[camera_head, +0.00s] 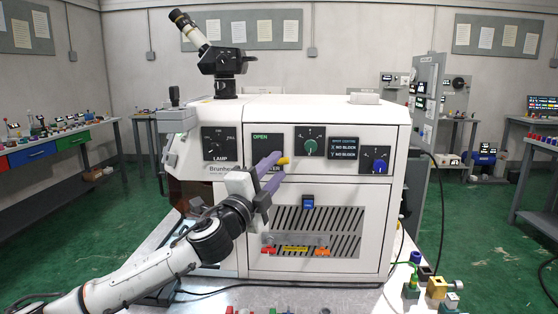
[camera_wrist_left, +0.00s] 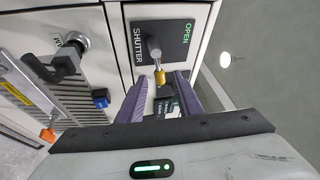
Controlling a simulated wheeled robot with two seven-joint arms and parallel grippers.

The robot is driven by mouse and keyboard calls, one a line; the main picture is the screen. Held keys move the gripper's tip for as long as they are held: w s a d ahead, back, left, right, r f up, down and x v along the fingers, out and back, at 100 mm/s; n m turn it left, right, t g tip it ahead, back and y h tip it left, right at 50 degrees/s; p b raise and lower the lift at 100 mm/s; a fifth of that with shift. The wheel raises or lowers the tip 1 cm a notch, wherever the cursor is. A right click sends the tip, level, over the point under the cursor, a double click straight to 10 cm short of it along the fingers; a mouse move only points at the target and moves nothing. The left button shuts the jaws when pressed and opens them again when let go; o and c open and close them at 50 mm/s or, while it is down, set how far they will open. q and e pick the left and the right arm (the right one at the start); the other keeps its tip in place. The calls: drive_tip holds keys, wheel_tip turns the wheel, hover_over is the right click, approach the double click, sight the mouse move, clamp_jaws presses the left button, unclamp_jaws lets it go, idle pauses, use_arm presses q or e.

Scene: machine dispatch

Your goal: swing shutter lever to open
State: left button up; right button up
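The shutter lever shows in the left wrist view as a grey shaft (camera_wrist_left: 153,47) with a yellow tip (camera_wrist_left: 160,77), on a dark plate (camera_wrist_left: 175,38) marked OPEN and SHUTTER. In the head view the yellow tip (camera_head: 284,160) shows just past my fingers, below the green OPEN label (camera_head: 260,137); the rest of the lever is largely hidden. My left gripper (camera_head: 275,167) is at the lever. In the left wrist view its purple fingers (camera_wrist_left: 161,80) are apart, one on each side of the yellow tip, with visible gaps. My right gripper is not in view.
The white machine (camera_head: 392,232) carries a lamp dial (camera_head: 217,143), a green knob (camera_head: 310,147), a blue switch (camera_head: 379,165) and a vented lower panel with a handle. A microscope-like eyepiece (camera_head: 190,28) stands on top. Small coloured parts (camera_head: 437,287) lie at the front right.

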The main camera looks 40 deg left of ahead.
use_arm(q)
drive_tip(key=shift+w+a+r, duration=0.15)
drive_tip(key=shift+w+r, duration=0.1)
drive_tip(key=shift+w, duration=0.95)
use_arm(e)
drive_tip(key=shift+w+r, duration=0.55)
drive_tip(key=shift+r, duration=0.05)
